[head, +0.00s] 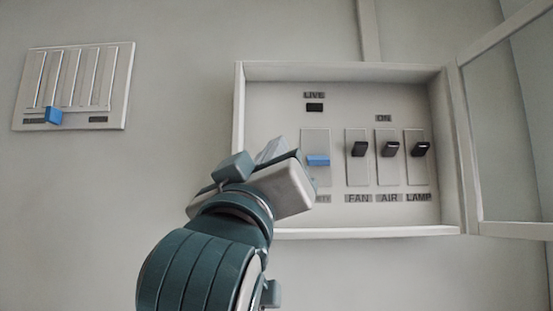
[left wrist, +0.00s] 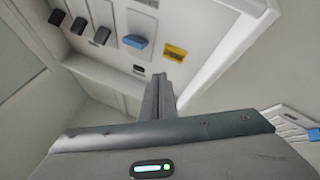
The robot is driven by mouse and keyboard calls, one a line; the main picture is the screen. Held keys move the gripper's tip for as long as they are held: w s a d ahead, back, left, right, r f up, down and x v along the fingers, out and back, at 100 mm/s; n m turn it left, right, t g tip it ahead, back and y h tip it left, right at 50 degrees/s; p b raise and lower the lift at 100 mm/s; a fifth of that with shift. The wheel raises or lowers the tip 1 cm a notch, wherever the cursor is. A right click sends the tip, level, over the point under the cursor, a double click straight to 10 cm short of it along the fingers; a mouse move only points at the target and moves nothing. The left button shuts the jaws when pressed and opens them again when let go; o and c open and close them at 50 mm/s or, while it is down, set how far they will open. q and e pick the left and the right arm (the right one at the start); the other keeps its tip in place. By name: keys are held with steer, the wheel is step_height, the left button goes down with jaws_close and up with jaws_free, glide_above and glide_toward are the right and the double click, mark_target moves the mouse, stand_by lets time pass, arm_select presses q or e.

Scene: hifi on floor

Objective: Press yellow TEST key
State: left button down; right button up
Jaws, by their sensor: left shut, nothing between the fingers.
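The yellow TEST key (left wrist: 175,52) shows in the left wrist view, on the panel beside the blue switch (left wrist: 136,41). In the head view the key is hidden behind my left gripper, while the blue switch (head: 318,160) shows just right of it. My left gripper (head: 270,150) is in front of the left part of the open box. Its fingers (left wrist: 160,82) are shut with nothing between them, and in the left wrist view their tips appear below the key, apart from it in the picture. Whether they touch the panel I cannot tell. My right gripper is not in view.
The wall box (head: 340,232) has a raised rim and an open door (head: 508,110) at right. Black FAN (head: 359,149), AIR (head: 390,149) and LAMP (head: 420,149) switches stand right of the blue one. A slider panel (head: 125,85) with a blue knob (head: 53,115) is far left.

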arm_select(q)
steer(key=shift+s, duration=1.15)
